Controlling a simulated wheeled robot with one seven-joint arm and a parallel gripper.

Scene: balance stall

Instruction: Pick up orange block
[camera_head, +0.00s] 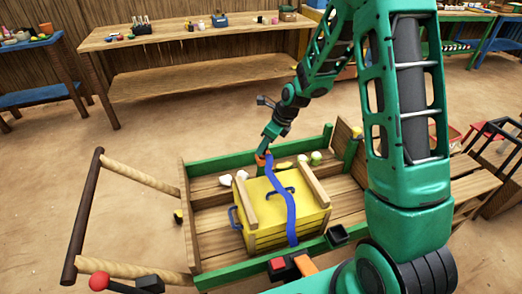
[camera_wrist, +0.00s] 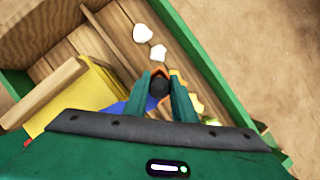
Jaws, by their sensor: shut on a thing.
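My gripper (camera_head: 265,150) reaches down into the wooden cart behind the yellow chest, at the cart's far green rail. Its green fingers (camera_wrist: 160,90) are shut on the orange block (camera_head: 264,160). In the wrist view orange edges of the block (camera_wrist: 161,71) show at the fingertips, and the fingers hide most of it. A dark round piece shows between the fingers. The block is close above the cart floor or on it; I cannot tell which.
The yellow chest (camera_head: 262,218) with wooden strips and a blue band (camera_head: 279,200) stands just in front of my gripper. White lumps (camera_wrist: 143,33) lie nearby in the cart. Green rails (camera_head: 240,275) edge the cart. A wooden table (camera_head: 190,35) stands behind, beyond open floor.

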